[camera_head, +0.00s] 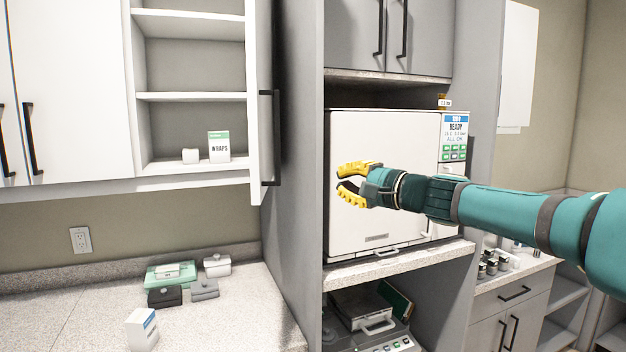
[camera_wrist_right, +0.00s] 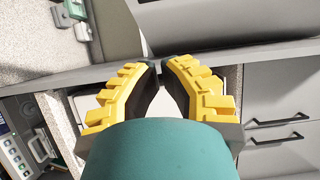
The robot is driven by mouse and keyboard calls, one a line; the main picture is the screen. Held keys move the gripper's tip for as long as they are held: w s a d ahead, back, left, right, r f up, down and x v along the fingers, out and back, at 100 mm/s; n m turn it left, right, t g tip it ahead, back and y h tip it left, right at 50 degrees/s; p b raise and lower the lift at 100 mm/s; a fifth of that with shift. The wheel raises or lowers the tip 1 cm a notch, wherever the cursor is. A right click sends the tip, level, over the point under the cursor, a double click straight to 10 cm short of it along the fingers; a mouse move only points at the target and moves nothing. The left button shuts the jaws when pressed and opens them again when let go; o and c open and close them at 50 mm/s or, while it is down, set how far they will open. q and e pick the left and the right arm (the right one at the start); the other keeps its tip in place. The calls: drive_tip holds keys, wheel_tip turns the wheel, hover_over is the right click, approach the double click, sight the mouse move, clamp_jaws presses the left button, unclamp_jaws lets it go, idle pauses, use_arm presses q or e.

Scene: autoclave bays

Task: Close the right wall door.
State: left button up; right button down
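The right wall door (camera_head: 254,100) belongs to the white upper cabinet at the left of the head view. It stands open, swung out and seen nearly edge-on, with a black bar handle (camera_head: 275,138) on its outer side. The open shelves (camera_head: 190,97) show beside it. My right gripper (camera_head: 340,179) is to the right of the door, in front of the white autoclave (camera_head: 385,180). Its yellow fingers are apart with nothing between them; they also show in the right wrist view (camera_wrist_right: 160,66). My left gripper is not in view.
A wrap box (camera_head: 218,147) and a small white item sit on the lower shelf. The counter (camera_head: 60,305) below holds several small boxes. A grey tall panel (camera_head: 295,180) stands between the door and the autoclave. The space before the shelves looks clear.

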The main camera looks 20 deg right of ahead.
drive_tip(key=s+a+p+x, duration=0.1)
drive_tip(key=a+p+x, duration=0.1)
drive_tip(key=x, duration=1)
drive_tip(key=shift+a, duration=0.35)
drive_tip(key=shift+s+f, duration=0.15)
drive_tip(key=shift+s, duration=0.05)
